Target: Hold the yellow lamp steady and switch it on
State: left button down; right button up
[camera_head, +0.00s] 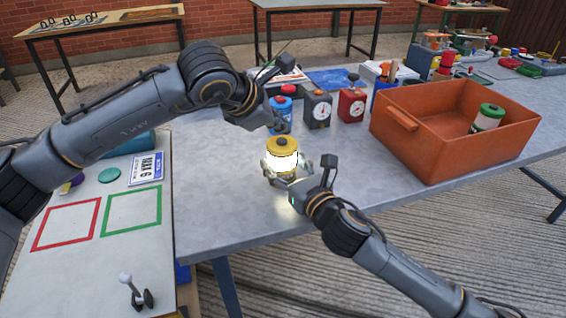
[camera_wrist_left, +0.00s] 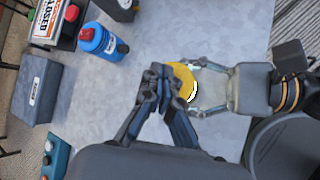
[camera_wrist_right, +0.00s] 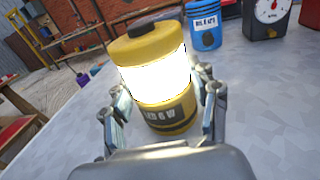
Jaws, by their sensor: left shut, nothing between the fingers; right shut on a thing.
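The yellow lamp (camera_head: 282,155) stands upright on the grey metal table, and its clear middle glows bright white. It has a yellow cap with a dark button on top, clear in the right wrist view (camera_wrist_right: 152,75). My right gripper (camera_head: 280,180) is shut around the lamp's lower part, with fingers on both sides. My left gripper (camera_head: 277,125) is shut and empty, just above and behind the lamp. In the left wrist view its closed fingertips (camera_wrist_left: 160,72) partly cover the lamp's yellow top (camera_wrist_left: 184,80). Whether they touch the cap I cannot tell.
A blue bottle (camera_head: 281,115), a black scale (camera_head: 318,108) and a red scale (camera_head: 351,104) stand behind the lamp. An orange crate (camera_head: 440,140) holding a green-topped lamp (camera_head: 489,117) is to the right.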

aim_at(280, 142)
pick_arm(q)
jog(key=shift+r, duration=2.6)
pick_arm(e)
jog(key=o, duration=1.5)
jog(key=shift+o, duration=0.2)
